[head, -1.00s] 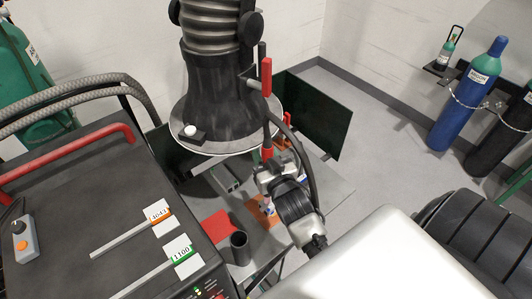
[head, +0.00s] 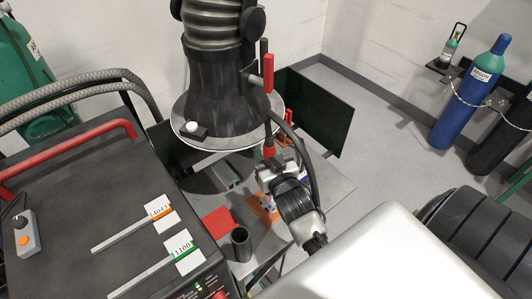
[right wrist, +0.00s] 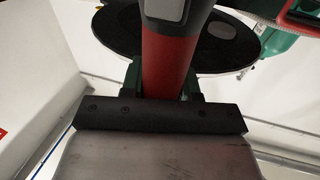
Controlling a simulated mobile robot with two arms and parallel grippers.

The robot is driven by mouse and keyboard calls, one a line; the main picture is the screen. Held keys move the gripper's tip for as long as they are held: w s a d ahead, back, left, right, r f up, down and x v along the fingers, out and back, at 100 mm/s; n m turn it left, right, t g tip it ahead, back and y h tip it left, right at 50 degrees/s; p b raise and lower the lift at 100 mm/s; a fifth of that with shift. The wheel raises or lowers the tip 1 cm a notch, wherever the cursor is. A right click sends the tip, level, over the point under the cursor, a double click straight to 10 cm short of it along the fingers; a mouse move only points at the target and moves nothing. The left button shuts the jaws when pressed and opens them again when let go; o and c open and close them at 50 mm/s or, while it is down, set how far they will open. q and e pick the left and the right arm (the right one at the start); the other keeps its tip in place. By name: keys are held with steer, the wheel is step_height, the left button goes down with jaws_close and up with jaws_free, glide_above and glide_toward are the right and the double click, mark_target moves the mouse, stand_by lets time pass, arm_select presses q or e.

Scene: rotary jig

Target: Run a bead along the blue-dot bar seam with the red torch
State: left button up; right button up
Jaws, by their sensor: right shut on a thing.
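My right gripper (head: 276,168) is shut on the red torch (head: 269,152) over the worktable. In the right wrist view the torch (right wrist: 168,62) is a thick red handle with a dark grey part, rising from between the jaws. A black cable or hose curves beside the gripper in the head view. Below the gripper, an orange plate (head: 259,212) lies on the table, with small blue and white bits beside it. The blue-dot bar and its seam cannot be made out; my right gripper and wrist cover that area. My left gripper is not in view.
A black fume hood (head: 216,100) with a round rim hangs close beside the torch. A black welding machine (head: 80,225) stands at left. A red plate (head: 219,221) and dark cup (head: 241,243) are on the table (head: 330,190). Gas cylinders (head: 470,92) stand at right.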

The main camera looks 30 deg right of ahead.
steer(key=shift+f+b, duration=0.3)
steer(key=shift+f, duration=0.1)
stand_by(1.2)
steer(key=shift+r, duration=0.1)
stand_by(0.7)
steer(key=shift+d+p, duration=0.45)
steer(key=shift+d, duration=0.35)
stand_by(0.5)
